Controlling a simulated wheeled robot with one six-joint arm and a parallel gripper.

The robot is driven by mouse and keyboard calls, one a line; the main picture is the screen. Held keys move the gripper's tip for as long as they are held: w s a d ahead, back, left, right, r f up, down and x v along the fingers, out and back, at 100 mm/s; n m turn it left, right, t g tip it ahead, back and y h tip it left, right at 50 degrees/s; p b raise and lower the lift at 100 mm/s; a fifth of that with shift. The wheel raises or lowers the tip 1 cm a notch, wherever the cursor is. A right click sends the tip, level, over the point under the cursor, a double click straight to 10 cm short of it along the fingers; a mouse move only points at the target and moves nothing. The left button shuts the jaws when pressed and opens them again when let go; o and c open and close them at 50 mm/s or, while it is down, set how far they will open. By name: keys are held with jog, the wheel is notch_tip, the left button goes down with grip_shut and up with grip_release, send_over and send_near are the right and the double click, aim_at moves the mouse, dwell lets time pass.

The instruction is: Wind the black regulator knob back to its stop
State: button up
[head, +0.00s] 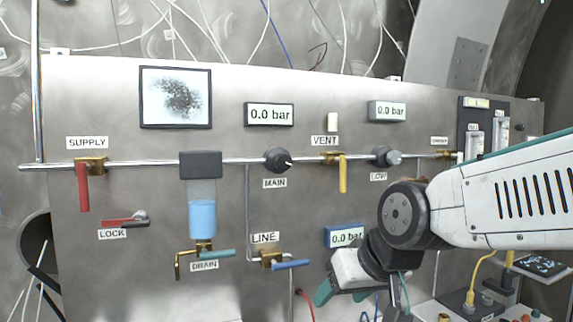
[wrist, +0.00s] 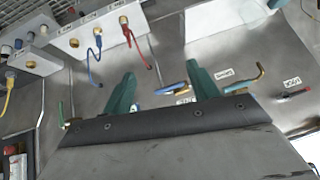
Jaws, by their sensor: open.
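The black regulator knob (head: 277,160), labelled MAIN, sits on the horizontal pipe at the middle of the panel in the head view. A greyer knob (head: 386,157), labelled LOW, sits further right on the same pipe. The gauge above MAIN (head: 269,114) reads 0.0 bar. My gripper (head: 325,292) is low in front of the panel, below and right of the black knob and well apart from it. In the wrist view my gripper (wrist: 162,84) has its two teal fingers spread with nothing held between them. The black knob is not clearly visible in the wrist view.
The yellow VENT lever (head: 343,174) hangs between the two knobs. The blue LINE lever (head: 292,265) and teal DRAIN lever (head: 218,253) stick out lower down. The red SUPPLY lever (head: 83,188) hangs at left. Red hose (wrist: 133,45) and blue hose (wrist: 95,62) hang nearby.

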jog(key=w+a+r+t+y, duration=0.2)
jog(key=w+a+r+t, duration=0.3)
jog(key=w+a+r, duration=0.35)
jog(key=m+t, duration=0.2)
jog(key=t, duration=0.4)
send_near(285, 163)
jog(key=w, duration=0.2)
jog(key=x, duration=0.7)
jog(key=shift+s+a, duration=0.1)
jog(key=shift+a, duration=0.2)
jog(key=c, duration=1)
